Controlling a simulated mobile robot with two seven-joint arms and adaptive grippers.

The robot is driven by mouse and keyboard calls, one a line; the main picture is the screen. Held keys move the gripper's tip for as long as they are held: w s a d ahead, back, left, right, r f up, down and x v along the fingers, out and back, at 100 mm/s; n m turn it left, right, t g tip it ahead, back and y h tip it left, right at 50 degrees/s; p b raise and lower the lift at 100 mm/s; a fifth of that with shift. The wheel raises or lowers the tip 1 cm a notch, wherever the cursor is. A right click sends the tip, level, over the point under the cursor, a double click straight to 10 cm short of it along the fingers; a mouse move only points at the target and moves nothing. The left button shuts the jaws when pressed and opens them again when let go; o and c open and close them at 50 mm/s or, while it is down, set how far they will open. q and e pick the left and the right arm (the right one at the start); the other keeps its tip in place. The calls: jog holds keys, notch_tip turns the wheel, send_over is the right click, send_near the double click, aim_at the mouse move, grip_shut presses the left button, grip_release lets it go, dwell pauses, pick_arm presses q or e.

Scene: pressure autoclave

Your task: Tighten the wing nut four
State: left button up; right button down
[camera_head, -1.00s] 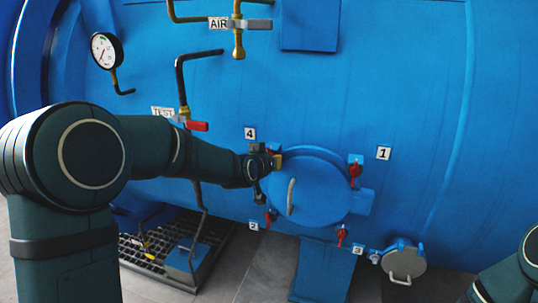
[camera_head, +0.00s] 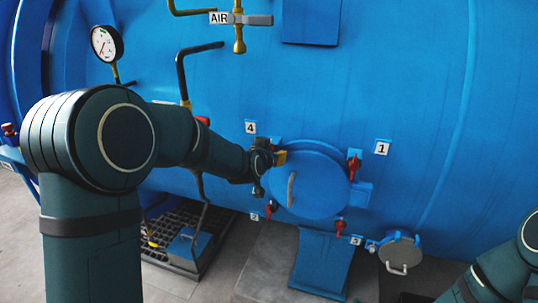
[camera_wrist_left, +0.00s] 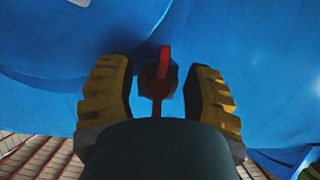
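The round blue door (camera_head: 322,185) is closed on the tank. My left gripper (camera_head: 278,158) is at the door's upper left edge, just below label 4 (camera_head: 251,127), and hides wing nut four in the head view. In the left wrist view, a red wing nut (camera_wrist_left: 161,80) stands between the yellow ribbed fingers of my left gripper (camera_wrist_left: 160,92). The fingers are apart, with a gap visible on both sides of the nut. Of my right arm, only links show at the lower right; its gripper is out of view.
Other red wing nuts sit around the door: by label 1 (camera_head: 354,166), at the bottom (camera_head: 340,227) and at the lower left (camera_head: 271,208). A curved handle (camera_head: 291,189) stands out from the door. A small round hatch (camera_head: 399,252) is at the lower right.

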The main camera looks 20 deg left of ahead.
pick_arm(q)
jog(key=shift+s, duration=0.1)
jog(key=v, duration=1.1)
jog(key=shift+s+r, duration=0.2)
jog(key=shift+s, duration=0.15)
jog(key=s+d+f+g+h, duration=0.1)
jog(key=s+d+f+g, duration=0.15)
jog(key=f, duration=0.85)
jog(key=s+d+f+g, duration=0.1)
jog(key=s+f+g, duration=0.15)
jog(key=f, duration=0.75)
jog(key=s+d+f+n+g+h, duration=0.1)
jog(key=s+d+f+g, duration=0.2)
jog(key=s+f, duration=0.5)
jog(key=s+d+f+n+g+h, duration=0.1)
jog(key=s+d+f+g, duration=0.2)
jog(key=s+f, duration=0.5)
jog(key=shift+s+d+f+g+h, duration=0.3)
jog(key=shift+s+d+f, duration=0.05)
jog(key=shift+f, duration=0.5)
